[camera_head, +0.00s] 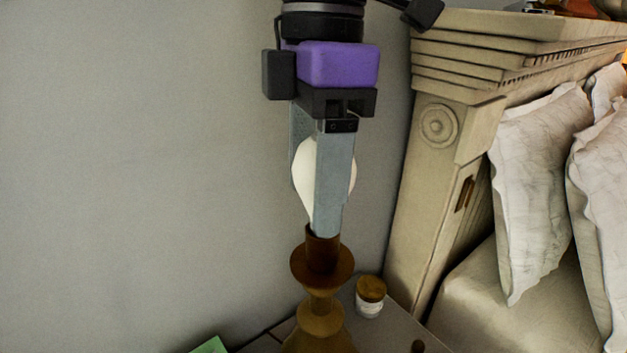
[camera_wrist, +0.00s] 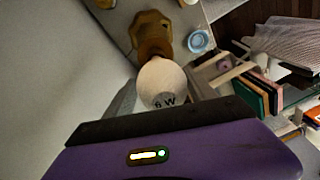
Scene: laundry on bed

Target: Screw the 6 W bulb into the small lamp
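The 6 W bulb (camera_wrist: 163,84) is white and round, with "6 W" printed on its top in the wrist view. In the head view the bulb (camera_head: 303,178) is upright, partly hidden behind the near finger. The small lamp (camera_head: 322,270) is brown and turned, with a cup-like collar; it also shows in the wrist view (camera_wrist: 151,34). The bulb's lower end is at the lamp's socket; fingers and collar hide how far it sits inside. My gripper (camera_head: 322,222) points straight down over the lamp, its two grey fingers on opposite sides of the bulb, apparently gripping it.
A small jar with a wooden lid (camera_head: 370,296) stands right of the lamp on the nightstand (camera_head: 402,330). A carved bed headboard (camera_head: 437,150) and white pillows (camera_head: 535,180) are at the right. The wall is close at left. A blue round item (camera_wrist: 199,41) lies near the lamp.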

